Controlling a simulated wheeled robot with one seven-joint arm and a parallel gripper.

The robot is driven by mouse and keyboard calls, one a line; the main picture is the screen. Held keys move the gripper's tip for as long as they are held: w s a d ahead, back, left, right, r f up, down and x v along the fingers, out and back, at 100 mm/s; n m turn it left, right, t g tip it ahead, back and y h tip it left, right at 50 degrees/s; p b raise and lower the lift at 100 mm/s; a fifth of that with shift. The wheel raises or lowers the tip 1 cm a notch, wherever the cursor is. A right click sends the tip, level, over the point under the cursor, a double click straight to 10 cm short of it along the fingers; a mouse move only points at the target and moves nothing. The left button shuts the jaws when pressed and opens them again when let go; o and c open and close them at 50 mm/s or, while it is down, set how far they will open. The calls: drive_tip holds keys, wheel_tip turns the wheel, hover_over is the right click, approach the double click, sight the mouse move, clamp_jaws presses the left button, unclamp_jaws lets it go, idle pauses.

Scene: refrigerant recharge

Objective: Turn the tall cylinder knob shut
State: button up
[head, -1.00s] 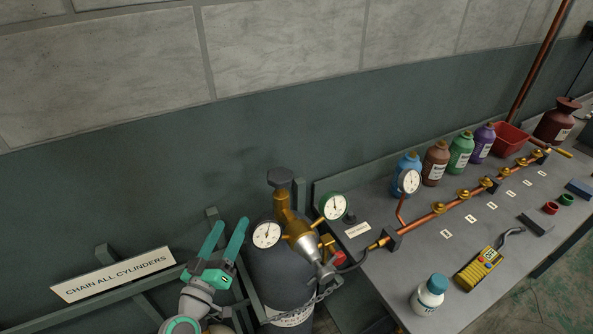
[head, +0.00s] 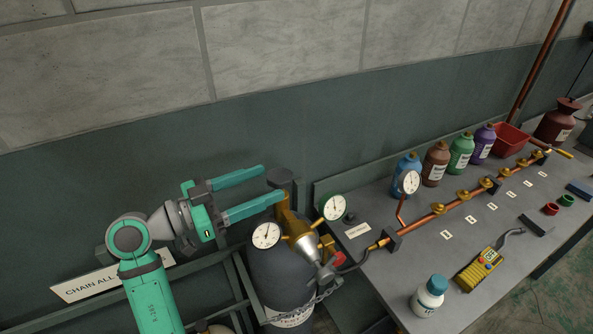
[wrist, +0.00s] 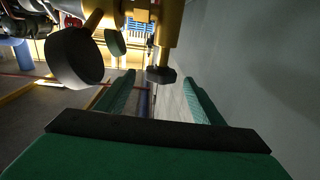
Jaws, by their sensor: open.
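The tall cylinder (head: 280,270) is a dark grey tank with a brass valve (head: 289,215) on top. Its knob (head: 282,177) is dark and many-sided, at the top of the brass stem. My gripper (head: 272,186) is open and empty, reaching in from the left with its two teal fingers pointing at the knob. The lower fingertip overlaps the stem just below the knob. In the wrist view the knob (wrist: 161,75) shows between the fingertips of my gripper (wrist: 157,84), near their far ends. I see no contact, and cannot tell how deep it sits between them.
A white gauge (head: 266,235) and a green-rimmed gauge (head: 335,207) flank the valve close to the fingers. A chain (head: 300,309) crosses the cylinder. The bench (head: 400,275) with bottles and copper pipe stands to the right. The wall is behind.

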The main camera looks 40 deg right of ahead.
sight(291, 173)
drive_tip(key=d, duration=0.3)
drive_tip(key=s+d, duration=0.1)
drive_tip(key=d, duration=0.5)
drive_tip(key=shift+s, duration=0.25)
drive_tip(key=shift+w+a, duration=0.1)
drive_tip(key=c, duration=1.1)
